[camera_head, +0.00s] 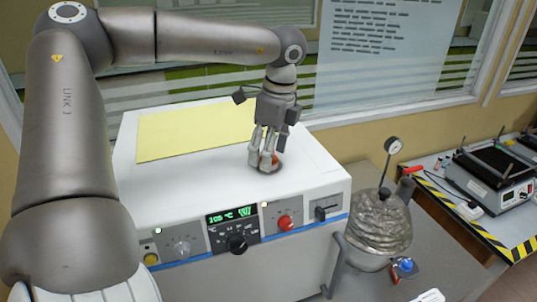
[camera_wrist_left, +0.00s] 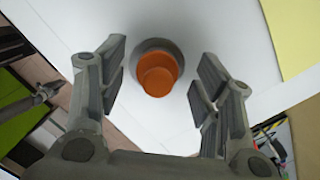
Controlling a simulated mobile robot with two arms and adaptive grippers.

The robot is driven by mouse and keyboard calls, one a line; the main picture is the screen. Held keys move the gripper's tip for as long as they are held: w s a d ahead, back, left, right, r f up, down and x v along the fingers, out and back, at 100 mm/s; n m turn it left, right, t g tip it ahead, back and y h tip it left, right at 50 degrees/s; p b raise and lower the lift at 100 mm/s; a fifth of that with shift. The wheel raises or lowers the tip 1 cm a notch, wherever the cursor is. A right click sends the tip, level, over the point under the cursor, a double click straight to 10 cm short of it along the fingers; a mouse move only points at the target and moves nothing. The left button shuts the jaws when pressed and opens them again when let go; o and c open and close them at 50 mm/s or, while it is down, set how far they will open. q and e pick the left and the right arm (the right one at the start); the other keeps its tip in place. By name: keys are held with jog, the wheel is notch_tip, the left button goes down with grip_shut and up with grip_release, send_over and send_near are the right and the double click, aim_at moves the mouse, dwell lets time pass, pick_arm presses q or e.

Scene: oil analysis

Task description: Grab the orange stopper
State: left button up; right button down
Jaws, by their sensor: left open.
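The orange stopper (camera_wrist_left: 158,75) sits in a round grey opening on the white top of the machine. It shows in the left wrist view between the open fingers of my left gripper (camera_wrist_left: 160,90), apart from both. In the head view my left gripper (camera_head: 265,158) points down over the machine top, its fingers around the stopper (camera_head: 274,160), which is mostly hidden by them. My right gripper is not in view.
The white machine (camera_head: 130,180) has a front panel with knobs and a lit display (camera_head: 232,214). A yellow sheet (camera_head: 195,133) lies on its top. A foil-wrapped vessel (camera_head: 380,222) with a gauge (camera_head: 393,146) stands to the right. A table with instruments (camera_head: 495,175) is farther right.

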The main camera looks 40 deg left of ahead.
pick_arm(q)
jog(key=shift+d, duration=0.15)
jog(key=c, duration=0.9)
jog(key=shift+r, duration=0.1)
jog(key=shift+c, duration=0.2)
